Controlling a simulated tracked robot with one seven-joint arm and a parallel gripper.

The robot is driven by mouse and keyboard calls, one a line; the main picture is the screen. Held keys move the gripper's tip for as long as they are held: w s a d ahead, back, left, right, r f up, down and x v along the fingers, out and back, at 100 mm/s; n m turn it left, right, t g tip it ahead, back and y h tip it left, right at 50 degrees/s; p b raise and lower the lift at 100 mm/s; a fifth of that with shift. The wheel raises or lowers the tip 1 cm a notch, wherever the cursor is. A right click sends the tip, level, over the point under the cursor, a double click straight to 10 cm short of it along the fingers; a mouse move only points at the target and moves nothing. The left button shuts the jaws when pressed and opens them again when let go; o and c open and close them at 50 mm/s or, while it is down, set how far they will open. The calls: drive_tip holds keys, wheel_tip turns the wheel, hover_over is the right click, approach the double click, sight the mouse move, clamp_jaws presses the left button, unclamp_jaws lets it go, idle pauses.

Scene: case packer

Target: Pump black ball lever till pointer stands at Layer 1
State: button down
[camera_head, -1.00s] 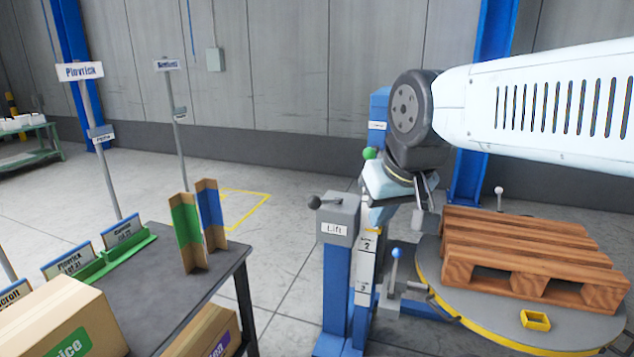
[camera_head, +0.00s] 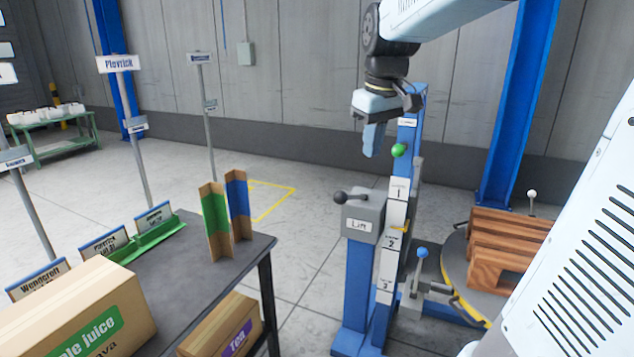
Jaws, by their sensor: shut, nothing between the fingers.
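The black ball lever (camera_head: 341,197) sticks out to the left from the top of a grey box marked Lift (camera_head: 361,222), on a blue post. Beside it stands a white scale (camera_head: 389,265) with plates for Layer 1, 2 and 3, from top to bottom. A small yellow pointer (camera_head: 405,228) shows at the scale's right edge, near the top of the Layer 2 plate and below Layer 1. My gripper (camera_head: 373,142) is shut and empty. It points down, above and slightly right of the lever ball, apart from it.
A green ball (camera_head: 399,150) is close right of my gripper; a blue ball lever (camera_head: 421,253) is lower. A wooden pallet (camera_head: 497,232) rests on the round turntable (camera_head: 455,262). A dark table (camera_head: 225,262) with cartons and dividers stands at left. Open floor lies between table and lift.

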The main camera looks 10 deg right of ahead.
drive_tip(key=w+d+f+n+g+y, duration=0.1)
drive_tip(key=w+n, duration=0.1)
drive_tip(key=w, duration=0.5)
drive_tip(key=w+d+f+n+g+y, duration=0.1)
drive_tip(key=w+d+f+n, duration=0.1)
drive_tip(key=w, duration=0.6)
drive_tip(key=w+d+f+n+g+y, duration=0.1)
drive_tip(key=w+d+n+g, duration=0.1)
drive_tip(key=w, duration=0.6)
drive_tip(key=shift+f, duration=0.25)
drive_tip(key=x, duration=1.4)
